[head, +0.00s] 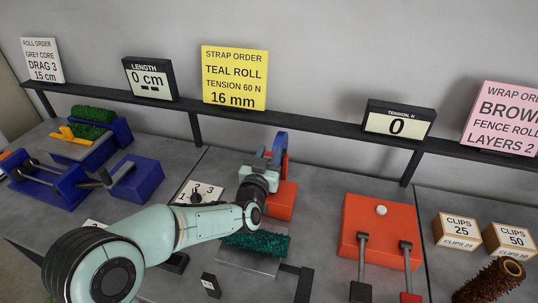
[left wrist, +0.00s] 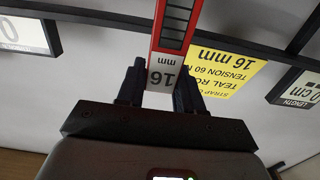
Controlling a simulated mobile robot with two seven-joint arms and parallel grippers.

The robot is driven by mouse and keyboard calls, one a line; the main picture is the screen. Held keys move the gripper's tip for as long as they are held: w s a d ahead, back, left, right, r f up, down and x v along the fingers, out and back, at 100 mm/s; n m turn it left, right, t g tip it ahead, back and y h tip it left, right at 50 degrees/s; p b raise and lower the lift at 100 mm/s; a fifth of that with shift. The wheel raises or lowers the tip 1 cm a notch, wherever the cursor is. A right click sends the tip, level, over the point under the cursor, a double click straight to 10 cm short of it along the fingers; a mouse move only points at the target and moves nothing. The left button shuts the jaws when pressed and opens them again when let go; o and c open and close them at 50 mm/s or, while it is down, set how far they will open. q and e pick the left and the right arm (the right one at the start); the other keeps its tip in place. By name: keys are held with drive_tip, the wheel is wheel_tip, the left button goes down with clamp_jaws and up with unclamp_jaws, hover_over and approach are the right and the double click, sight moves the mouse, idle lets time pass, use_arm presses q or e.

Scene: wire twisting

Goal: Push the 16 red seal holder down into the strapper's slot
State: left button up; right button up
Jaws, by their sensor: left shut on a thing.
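The red seal holder (left wrist: 176,25), marked "16 mm" on a pale end, stands between the two dark fingers of my left gripper (left wrist: 160,85) in the left wrist view. The gripper is shut on it at the labelled end. In the head view my left gripper (head: 268,170) is over the back middle of the table, next to a red block (head: 282,200) and a blue upright piece (head: 279,145); my arm hides part of them. A red machine (head: 380,225) with two levers and a white knob stands to the right. I cannot make out its slot. My right gripper is not in view.
A teal roll (head: 255,243) lies in front of my left wrist. Blue devices (head: 135,180) stand at left. Clip boxes (head: 455,230) and a brown roll (head: 488,283) are at right. A dark rail (head: 290,120) with signs runs along the back. Bare table shows between red block and machine.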

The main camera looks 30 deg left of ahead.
use_arm(q)
drive_tip(key=shift+f+b, duration=0.65)
drive_tip(key=shift+f, duration=0.1)
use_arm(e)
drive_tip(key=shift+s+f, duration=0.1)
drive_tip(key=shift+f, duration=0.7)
use_arm(q)
drive_tip(key=shift+f+b, duration=1)
drive_tip(key=shift+f, duration=0.1)
drive_tip(key=o, duration=1.2)
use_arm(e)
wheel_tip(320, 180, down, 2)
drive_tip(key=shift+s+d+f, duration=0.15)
use_arm(q)
wheel_tip(320, 180, up, 20)
drive_tip(key=p, duration=0.7)
drive_tip(key=shift+r, duration=0.2)
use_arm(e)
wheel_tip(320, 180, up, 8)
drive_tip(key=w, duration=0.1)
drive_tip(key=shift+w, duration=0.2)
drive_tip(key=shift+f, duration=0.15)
